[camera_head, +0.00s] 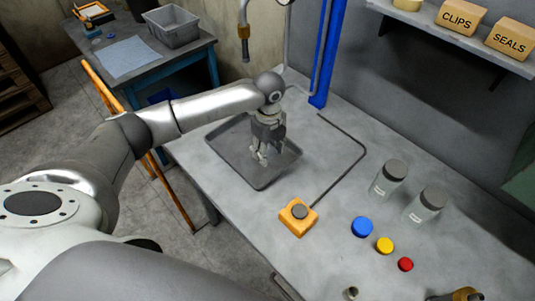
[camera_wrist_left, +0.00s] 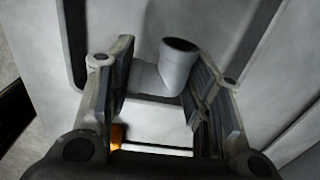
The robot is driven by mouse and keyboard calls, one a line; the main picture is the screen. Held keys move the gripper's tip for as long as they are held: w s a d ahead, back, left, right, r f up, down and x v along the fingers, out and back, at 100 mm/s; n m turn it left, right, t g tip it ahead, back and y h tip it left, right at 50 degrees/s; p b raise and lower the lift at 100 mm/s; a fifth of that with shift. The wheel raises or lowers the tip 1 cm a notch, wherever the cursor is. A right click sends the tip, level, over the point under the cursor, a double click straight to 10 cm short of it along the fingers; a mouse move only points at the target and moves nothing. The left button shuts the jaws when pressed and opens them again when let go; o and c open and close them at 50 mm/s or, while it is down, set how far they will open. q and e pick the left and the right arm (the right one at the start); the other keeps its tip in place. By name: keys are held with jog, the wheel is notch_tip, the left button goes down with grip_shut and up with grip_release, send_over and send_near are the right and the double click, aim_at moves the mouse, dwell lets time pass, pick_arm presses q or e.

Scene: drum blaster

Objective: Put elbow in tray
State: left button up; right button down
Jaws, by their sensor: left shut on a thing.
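The grey tray (camera_head: 226,150) lies on the workbench in the head view. My left gripper (camera_head: 262,152) points down inside the tray's outline. In the left wrist view, the light grey pipe elbow (camera_wrist_left: 178,68) sits between the fingers of my left gripper (camera_wrist_left: 160,95), with its round open end showing. The gripper is shut on it. I cannot tell whether the elbow touches the tray floor. In the head view the elbow is mostly hidden by the fingers.
An orange box with a dark button (camera_head: 298,217) stands near the tray, with a cable. Two lidded jars (camera_head: 388,178) and blue (camera_head: 362,227), yellow and red discs are to the right. A blue post (camera_head: 327,60) rises behind the tray. A side table (camera_head: 170,55) holds a grey bin.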

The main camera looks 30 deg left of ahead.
aim_at(268, 155)
pick_arm(q)
jog(key=shift+w+a+f, duration=0.15)
jog(key=shift+f, duration=0.05)
notch_tip(268, 155, down, 3)
jog(key=shift+f, duration=0.15)
pick_arm(e)
jog(key=shift+a+r, duration=0.15)
jog(key=shift+a, duration=0.3)
pick_arm(q)
jog(key=shift+f, duration=0.1)
pick_arm(e)
jog(key=shift+d, duration=0.2)
pick_arm(q)
jog(key=o, duration=1.3)
jog(key=shift+c, duration=0.2)
pick_arm(e)
jog(key=shift+w+d, duration=0.1)
jog(key=shift+d, duration=0.1)
pick_arm(q)
notch_tip(268, 155, up, 11)
jog(key=shift+b, duration=0.35)
jog(key=shift+r, duration=0.65)
pick_arm(e)
jog(key=shift+a+f, duration=0.2)
jog(key=shift+f, duration=0.3)
